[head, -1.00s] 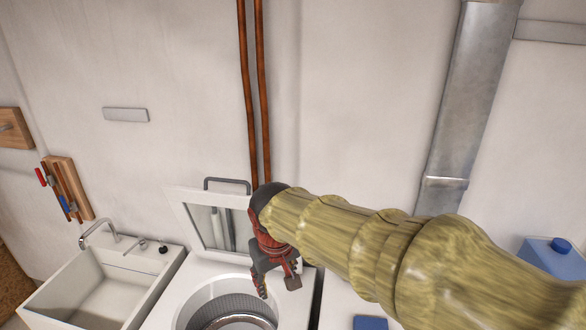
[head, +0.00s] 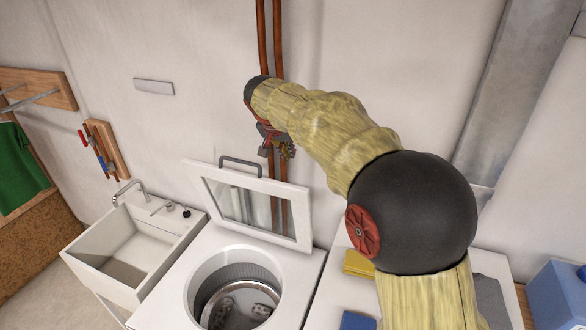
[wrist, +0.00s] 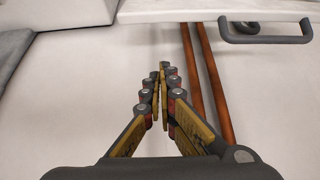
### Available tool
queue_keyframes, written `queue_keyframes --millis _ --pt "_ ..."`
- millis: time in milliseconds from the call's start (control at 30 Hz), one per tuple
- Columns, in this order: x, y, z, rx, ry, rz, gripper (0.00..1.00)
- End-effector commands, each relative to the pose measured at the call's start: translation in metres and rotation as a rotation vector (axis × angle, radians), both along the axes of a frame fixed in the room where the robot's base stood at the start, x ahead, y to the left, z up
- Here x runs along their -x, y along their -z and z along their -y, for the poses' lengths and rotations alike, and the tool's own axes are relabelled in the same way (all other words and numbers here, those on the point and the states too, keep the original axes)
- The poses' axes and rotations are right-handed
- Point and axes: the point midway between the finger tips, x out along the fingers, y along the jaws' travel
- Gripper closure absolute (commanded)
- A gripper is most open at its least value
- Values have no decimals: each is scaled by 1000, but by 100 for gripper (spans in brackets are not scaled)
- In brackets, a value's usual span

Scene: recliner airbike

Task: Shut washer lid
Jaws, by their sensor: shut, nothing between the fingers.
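The washer lid (head: 296,243) is a white framed panel with a glass middle. It stands open, leaning back towards the wall, with a grey bar handle (head: 240,161) on its top edge. The washer (head: 170,297) below shows its open metal drum (head: 240,305). My gripper (head: 284,152) is shut and empty, above the lid's top edge and right of the handle, near the wall. In the wrist view, my fingertips (wrist: 162,72) are together, and the handle (wrist: 265,36) shows at the upper right, apart from them.
Copper pipes (head: 262,35) run down the wall behind my gripper. A sink (head: 130,285) with a tap stands left of the washer. A yellow item (head: 358,264) and a blue item (head: 357,321) lie on the white surface at right, near a blue container (head: 556,292).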

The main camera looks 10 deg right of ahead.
Motion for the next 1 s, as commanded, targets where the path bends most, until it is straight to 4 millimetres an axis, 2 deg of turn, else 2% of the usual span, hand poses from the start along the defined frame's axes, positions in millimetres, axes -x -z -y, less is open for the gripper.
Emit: queue_keyframes --millis 167,567,800,1000 --pt "-8 17 7 0 2 -4 100" --pt "-42 82 30 1 2 -5 100" --pt "-18 88 13 0 -2 -1 100" --pt "-11 92 8 -1 0 -2 100"
